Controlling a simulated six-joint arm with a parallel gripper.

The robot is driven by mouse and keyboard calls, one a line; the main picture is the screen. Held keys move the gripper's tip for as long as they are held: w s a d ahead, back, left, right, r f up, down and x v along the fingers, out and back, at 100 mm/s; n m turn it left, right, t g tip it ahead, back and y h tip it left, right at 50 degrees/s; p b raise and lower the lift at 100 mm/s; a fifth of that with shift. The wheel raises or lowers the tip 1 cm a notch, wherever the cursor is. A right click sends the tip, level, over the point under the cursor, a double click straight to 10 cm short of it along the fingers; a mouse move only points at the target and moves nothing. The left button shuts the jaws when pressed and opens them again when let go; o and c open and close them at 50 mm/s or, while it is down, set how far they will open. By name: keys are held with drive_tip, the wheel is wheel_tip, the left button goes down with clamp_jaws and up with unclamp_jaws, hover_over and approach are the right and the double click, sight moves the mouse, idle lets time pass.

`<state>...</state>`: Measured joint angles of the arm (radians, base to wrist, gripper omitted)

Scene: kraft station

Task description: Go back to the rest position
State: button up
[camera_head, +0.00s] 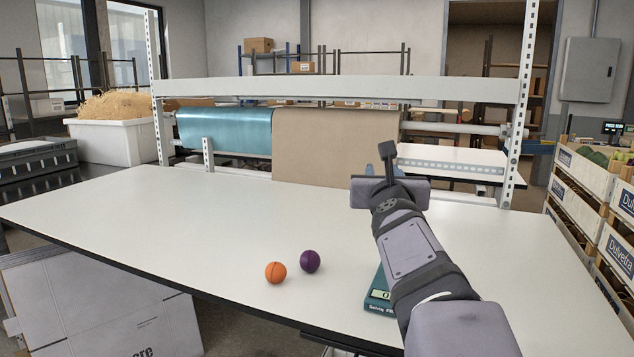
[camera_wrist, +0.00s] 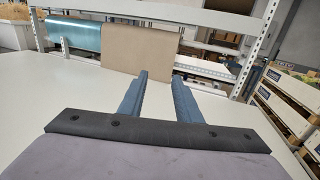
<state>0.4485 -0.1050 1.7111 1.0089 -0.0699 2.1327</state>
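My gripper (camera_wrist: 160,85) is open and empty in the wrist view, its two blue-grey fingers apart with only table and rolls beyond them. In the head view my gripper (camera_head: 387,152) is held above the right part of the white table (camera_head: 130,205), pointing toward the back; its fingers are mostly hidden there by my own wrist. An orange ball (camera_head: 276,272) and a dark purple ball (camera_head: 310,261) lie close together on the table, left of my arm. My gripper is well apart from both.
A teal roll (camera_head: 225,130) and a brown paper roll (camera_head: 335,140) hang on a rack at the back. Crates (camera_head: 590,190) stand to the right. The table's left part is clear.

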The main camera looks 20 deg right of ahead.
drive_tip(key=a+f+n+g+y, duration=0.1)
drive_tip(key=a+f+y, duration=0.2)
drive_tip(key=a+f, duration=0.2)
drive_tip(key=s+a+f+n+g+y, duration=0.1)
drive_tip(key=a+f+n+y, duration=0.1)
drive_tip(key=a+f+y, duration=0.2)
drive_tip(key=a+f+n+g+y, duration=0.1)
drive_tip(key=a+f+y, duration=0.2)
drive_tip(key=a+f, duration=0.4)
drive_tip(key=shift+s+a+f+n+y+p, duration=0.15)
drive_tip(key=shift+s+a+n, duration=0.05)
drive_tip(key=shift+a, duration=0.2)
drive_tip(key=shift+s+a+f+n+y+p, duration=0.15)
drive_tip(key=shift+a+n, duration=0.05)
drive_tip(key=shift+a, duration=0.2)
drive_tip(key=s+a+f+n+g+y, duration=0.4)
drive_tip(key=s+a+f+n+g, duration=0.2)
drive_tip(key=s+a+f+n, duration=0.55)
drive_tip(key=s+d+f+n+g+h, duration=0.2)
drive_tip(key=s+f+n+g+h, duration=0.15)
drive_tip(key=s+f+n, duration=0.6)
drive_tip(key=s+d+f+n+g+h, duration=0.25)
drive_tip(key=s+f+n+g, duration=0.2)
drive_tip(key=f+n, duration=0.9)
wheel_tip(320, 180, up, 23)
drive_tip(key=a+n+t+p, duration=0.1)
drive_tip(key=n+p, duration=0.1)
drive_tip(key=p, duration=1.7)
drive_tip(key=shift+s+p, duration=0.25)
drive_tip(key=shift+p, duration=0.05)
